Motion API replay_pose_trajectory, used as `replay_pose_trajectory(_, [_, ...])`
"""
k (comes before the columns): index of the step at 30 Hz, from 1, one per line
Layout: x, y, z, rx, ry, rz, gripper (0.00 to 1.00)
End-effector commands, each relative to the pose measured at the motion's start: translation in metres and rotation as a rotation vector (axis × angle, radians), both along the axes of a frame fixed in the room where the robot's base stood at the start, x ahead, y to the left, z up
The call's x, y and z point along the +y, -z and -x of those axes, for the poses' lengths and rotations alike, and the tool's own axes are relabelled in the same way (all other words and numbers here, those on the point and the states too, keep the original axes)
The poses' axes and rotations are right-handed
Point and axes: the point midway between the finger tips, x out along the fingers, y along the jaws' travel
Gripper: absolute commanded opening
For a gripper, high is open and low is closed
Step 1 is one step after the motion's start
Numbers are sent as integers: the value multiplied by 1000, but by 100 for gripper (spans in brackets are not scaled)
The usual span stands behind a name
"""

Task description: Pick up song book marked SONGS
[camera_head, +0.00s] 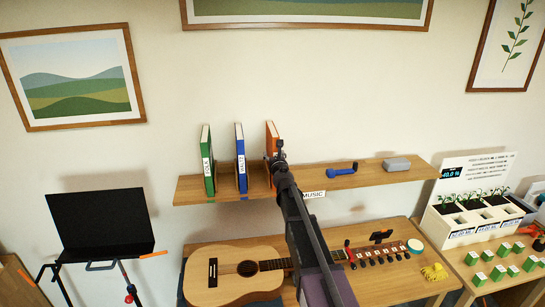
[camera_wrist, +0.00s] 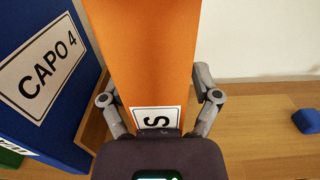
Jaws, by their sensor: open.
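The orange book (camera_head: 271,137) stands upright on the wall shelf, partly hidden by my arm in the head view. My gripper (camera_wrist: 161,96) is open, with one finger on each side of the orange book's spine. The left finger lies between the orange book and the blue book. I cannot tell whether either finger touches the orange book. My gripper (camera_head: 278,157) also shows in the head view at the shelf.
A blue book (camera_head: 241,158) marked CAPO 4 on its side (camera_wrist: 42,75) stands close left, with a green book (camera_head: 208,160) beyond. A blue object (camera_head: 342,170) and a grey box (camera_head: 397,163) lie right on the shelf (camera_head: 375,172). A guitar (camera_head: 235,272) lies below.

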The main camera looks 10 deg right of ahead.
Motion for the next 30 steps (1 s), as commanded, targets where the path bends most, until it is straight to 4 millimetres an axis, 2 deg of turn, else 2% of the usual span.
replay_pose_trajectory(9, [0, 0, 0, 0, 0, 0, 80])
replay_pose_trajectory(17, [0, 0, 0, 0, 0, 0, 3])
replay_pose_trajectory(18, [0, 0, 0, 0, 0, 0, 0])
replay_pose_trajectory(30, [0, -1, 0, 0, 0, 0, 0])
